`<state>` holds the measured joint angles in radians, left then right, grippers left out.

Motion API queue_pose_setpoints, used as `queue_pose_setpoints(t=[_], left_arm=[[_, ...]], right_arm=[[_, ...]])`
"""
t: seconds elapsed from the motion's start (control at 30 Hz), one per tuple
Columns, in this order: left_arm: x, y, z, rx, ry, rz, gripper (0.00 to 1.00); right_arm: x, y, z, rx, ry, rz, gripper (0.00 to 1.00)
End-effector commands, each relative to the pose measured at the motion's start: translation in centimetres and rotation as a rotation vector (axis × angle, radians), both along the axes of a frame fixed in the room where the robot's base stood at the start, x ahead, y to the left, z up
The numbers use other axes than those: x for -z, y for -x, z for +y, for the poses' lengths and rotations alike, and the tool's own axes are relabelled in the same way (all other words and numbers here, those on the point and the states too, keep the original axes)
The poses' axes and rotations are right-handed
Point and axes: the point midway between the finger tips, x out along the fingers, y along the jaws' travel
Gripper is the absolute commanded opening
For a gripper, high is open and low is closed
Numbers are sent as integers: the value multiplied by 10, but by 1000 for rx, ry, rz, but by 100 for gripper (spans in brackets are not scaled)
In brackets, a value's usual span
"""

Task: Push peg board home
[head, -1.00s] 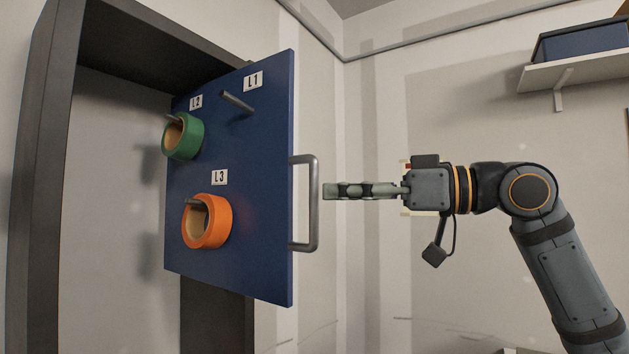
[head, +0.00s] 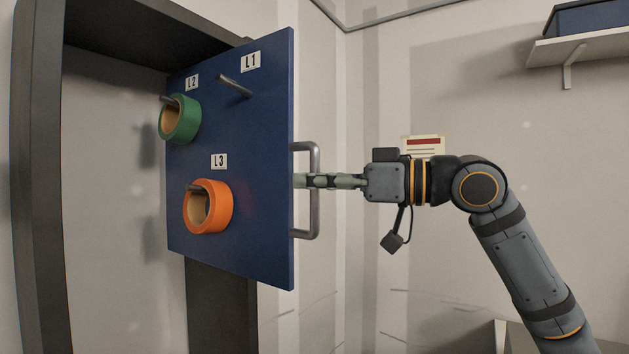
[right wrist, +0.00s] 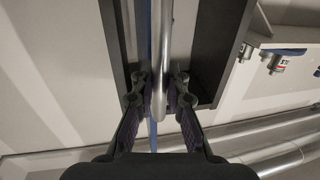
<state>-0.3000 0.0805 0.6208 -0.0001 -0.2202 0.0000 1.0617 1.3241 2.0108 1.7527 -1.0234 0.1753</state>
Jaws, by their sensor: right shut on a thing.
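The blue peg board (head: 255,215) stands out from its dark frame (head: 45,180) in the head view. It has pegs marked L1, L2 and L3. A green tape roll (head: 187,120) hangs at L2 and an orange tape roll (head: 218,208) at L3. The L1 peg (head: 236,86) is bare. A grey bar handle (head: 315,215) is on the board's right edge. My right gripper (head: 312,181) is shut on the handle. In the right wrist view its fingers (right wrist: 160,95) stand on both sides of the handle bar (right wrist: 161,50). My left gripper is not in view.
A wall shelf (head: 590,45) with a dark blue box (head: 590,16) is at the upper right. A white label with a red stripe (head: 423,146) is on the wall behind my right arm. The space right of the board is clear apart from my arm.

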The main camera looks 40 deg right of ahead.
Motion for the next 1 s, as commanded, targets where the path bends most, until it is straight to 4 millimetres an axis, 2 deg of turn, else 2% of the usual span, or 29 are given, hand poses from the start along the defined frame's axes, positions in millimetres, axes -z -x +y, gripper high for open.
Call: queue_pose_setpoints(t=[0.27, 0.4, 0.63, 0.67, 0.8, 0.83, 1.0], left_arm=[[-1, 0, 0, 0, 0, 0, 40], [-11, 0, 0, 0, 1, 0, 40], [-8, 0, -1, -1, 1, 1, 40], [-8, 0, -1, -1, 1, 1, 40], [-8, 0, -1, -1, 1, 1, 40], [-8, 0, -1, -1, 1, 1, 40], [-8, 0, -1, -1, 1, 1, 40]], right_arm=[[-1, 0, 0, 1, 0, 0, 0], [-3, -9, 4, -2, -1, 1, 0], [-1, -10, 3, 2, -2, -2, 0], [-1, -10, 3, 2, -2, -2, 14], [-1, -10, 4, 1, -1, -2, 33], [-1, -10, 4, 1, -1, -2, 36], [0, -10, 4, 1, -1, -1, 36]])
